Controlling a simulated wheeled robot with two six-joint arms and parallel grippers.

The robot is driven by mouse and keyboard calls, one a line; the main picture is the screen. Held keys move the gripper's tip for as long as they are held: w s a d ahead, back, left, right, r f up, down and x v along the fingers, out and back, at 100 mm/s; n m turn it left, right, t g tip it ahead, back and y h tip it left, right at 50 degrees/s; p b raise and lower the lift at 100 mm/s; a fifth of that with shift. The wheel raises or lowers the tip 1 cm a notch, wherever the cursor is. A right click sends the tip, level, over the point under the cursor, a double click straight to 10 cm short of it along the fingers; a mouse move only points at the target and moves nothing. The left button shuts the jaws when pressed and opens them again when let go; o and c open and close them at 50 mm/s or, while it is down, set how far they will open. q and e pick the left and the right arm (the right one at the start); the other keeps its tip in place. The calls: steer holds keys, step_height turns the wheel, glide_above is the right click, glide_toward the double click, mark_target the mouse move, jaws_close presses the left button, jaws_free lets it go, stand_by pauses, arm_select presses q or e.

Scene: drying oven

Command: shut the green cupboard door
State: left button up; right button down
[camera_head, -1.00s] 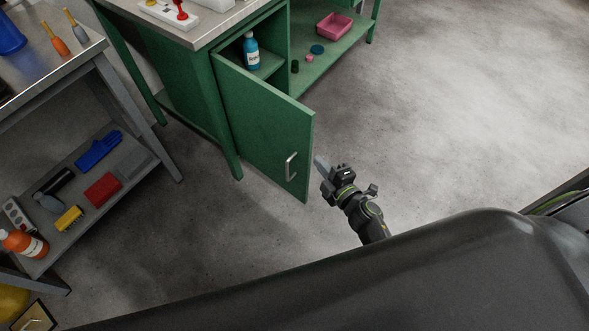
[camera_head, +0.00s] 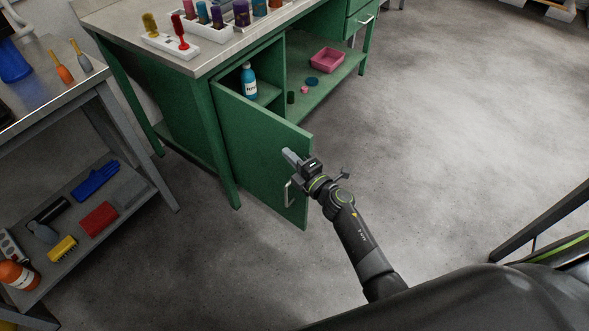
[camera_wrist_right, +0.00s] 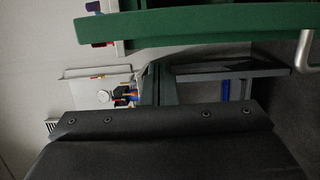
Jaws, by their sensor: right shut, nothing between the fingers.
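The green cupboard door (camera_head: 255,145) stands open in the head view, swung out towards me from the green cupboard (camera_head: 185,113). Its silver handle (camera_head: 288,192) is on the face turned to me, near the free edge. My right gripper (camera_head: 290,156) is shut and empty. In the picture its tips overlap the door's upper part near the free edge, above the handle; I cannot tell whether they touch it. The right wrist view shows a green panel (camera_wrist_right: 190,25) across the top and the handle (camera_wrist_right: 305,48) at the right. My left gripper is not in view.
A blue bottle (camera_head: 249,82) stands inside the open cupboard. A pink tray (camera_head: 327,60) sits on the open shelf beside it. A grey shelf unit (camera_head: 135,185) with tools and bottles stands at the left. The floor to the right is clear.

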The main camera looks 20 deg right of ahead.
steer(key=shift+w+d, duration=0.3)
steer(key=shift+d, duration=0.2)
steer(key=shift+w+d, duration=0.25)
steer(key=shift+d, duration=0.2)
